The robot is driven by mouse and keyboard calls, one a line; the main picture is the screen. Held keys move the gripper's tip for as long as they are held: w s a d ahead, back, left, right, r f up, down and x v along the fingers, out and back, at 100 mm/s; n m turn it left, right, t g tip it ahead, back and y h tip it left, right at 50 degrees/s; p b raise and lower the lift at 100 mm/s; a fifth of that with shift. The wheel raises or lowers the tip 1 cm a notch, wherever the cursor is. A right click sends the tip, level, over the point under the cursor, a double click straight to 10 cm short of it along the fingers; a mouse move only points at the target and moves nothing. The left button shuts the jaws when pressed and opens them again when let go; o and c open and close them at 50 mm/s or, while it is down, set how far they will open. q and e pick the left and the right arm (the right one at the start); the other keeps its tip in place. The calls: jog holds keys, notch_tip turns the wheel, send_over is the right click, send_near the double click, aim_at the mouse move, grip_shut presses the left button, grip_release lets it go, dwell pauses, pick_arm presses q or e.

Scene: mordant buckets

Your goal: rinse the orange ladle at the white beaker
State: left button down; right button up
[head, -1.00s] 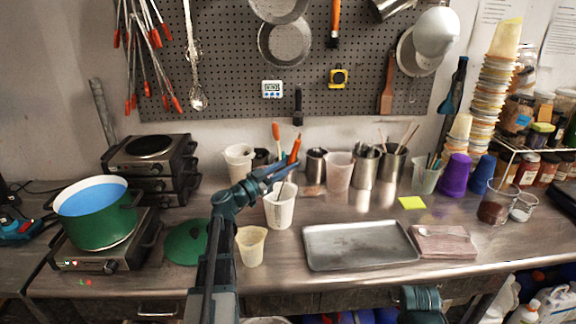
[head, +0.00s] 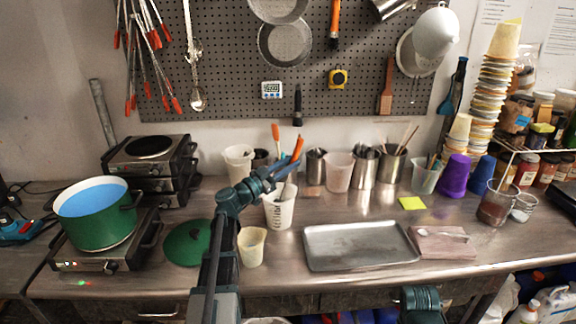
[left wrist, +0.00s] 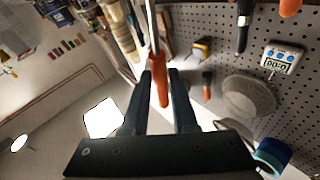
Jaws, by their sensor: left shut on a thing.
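The orange ladle shows its orange handle (head: 297,148) above my left gripper (head: 290,167), which is shut on it. In the left wrist view the orange handle (left wrist: 161,88) lies between the two fingers, with a metal shaft running upward in the picture. The white beaker (head: 279,212) stands upright on the bench just below the gripper. The ladle's shaft reaches down to the beaker's mouth and its lower end is hidden there. I cannot tell whether it touches the beaker's wall.
A cream cup (head: 251,248) and green lid (head: 188,243) lie left of the beaker. A metal tray (head: 361,263) is to the right. Metal cups (head: 364,170) and another white beaker (head: 239,160) stand behind. A green pot (head: 97,226) sits on a hot plate at left.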

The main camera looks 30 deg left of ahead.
pick_arm(q)
notch_tip(320, 180, up, 12)
jog(key=p, duration=1.2)
jog(key=shift+r, duration=0.15)
dwell(2.8)
notch_tip(320, 180, down, 12)
jog(key=b, duration=1.1)
jog(key=shift+s+r+b, duration=0.2)
jog(key=shift+s+b, duration=0.15)
jog(key=shift+s, duration=0.05)
jog(key=shift+a, duration=0.1)
jog(key=shift+w, duration=0.1)
jog(key=shift+w, duration=0.3)
jog(key=shift+s, duration=0.15)
